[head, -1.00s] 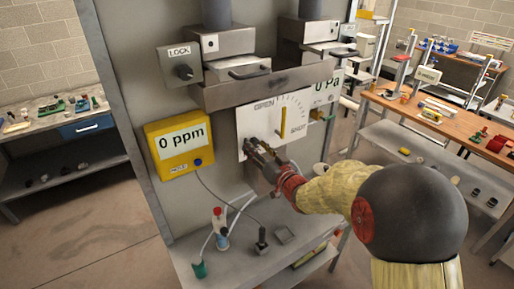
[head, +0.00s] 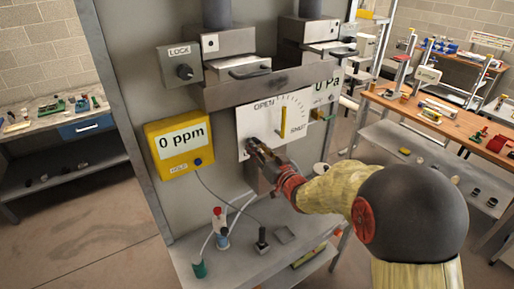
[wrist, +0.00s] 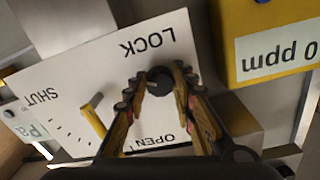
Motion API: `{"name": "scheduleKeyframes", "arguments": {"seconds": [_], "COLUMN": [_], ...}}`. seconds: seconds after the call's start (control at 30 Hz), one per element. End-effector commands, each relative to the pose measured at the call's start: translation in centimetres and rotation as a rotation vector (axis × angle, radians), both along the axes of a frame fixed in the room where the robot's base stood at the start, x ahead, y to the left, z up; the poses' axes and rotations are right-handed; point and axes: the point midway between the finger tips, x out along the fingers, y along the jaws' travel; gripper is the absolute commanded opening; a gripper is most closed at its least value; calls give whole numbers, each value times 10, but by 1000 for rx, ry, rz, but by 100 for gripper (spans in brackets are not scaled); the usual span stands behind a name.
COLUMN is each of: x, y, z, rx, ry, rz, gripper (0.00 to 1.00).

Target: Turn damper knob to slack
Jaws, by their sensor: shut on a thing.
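The white damper plate (head: 250,122) carries OPEN and SHUT marks and a yellow pointer (head: 283,121), which stands nearly upright beside the scale. In the wrist view the plate (wrist: 75,75) appears upside down and also shows the word LOCK above a dark round knob (wrist: 160,80). The yellow pointer (wrist: 93,120) is left of my gripper there. My gripper (wrist: 160,84) has one finger on each side of the knob and is shut on it. In the head view my gripper (head: 256,150) covers most of the knob at the plate's lower left. The knob's mark is not readable.
A yellow gas meter (head: 180,143) reading 0 ppm hangs left of the plate. A grey lock box (head: 181,65) and a metal ledge (head: 265,88) sit above. A shelf (head: 265,262) with small parts and cables lies below. A workbench (head: 450,122) stands at right.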

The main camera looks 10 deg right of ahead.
Motion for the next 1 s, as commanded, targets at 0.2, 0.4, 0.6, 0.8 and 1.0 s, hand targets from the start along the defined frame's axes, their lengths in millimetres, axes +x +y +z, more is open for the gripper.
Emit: {"name": "scheduleKeyframes", "arguments": {"seconds": [0.2, 0.4, 0.6, 0.8, 1.0], "x": [0, 0, 0, 1, 1], "y": [0, -1, -1, -2, -2], "z": [-2, -5, -6, -7, -6], "rx": [-45, -158, -326, -509, -690], "ry": [-16, -54, -110, -168, -228], "rz": [0, -1, -1, -1, 0], "gripper": [0, 0, 0, 0, 0]}}
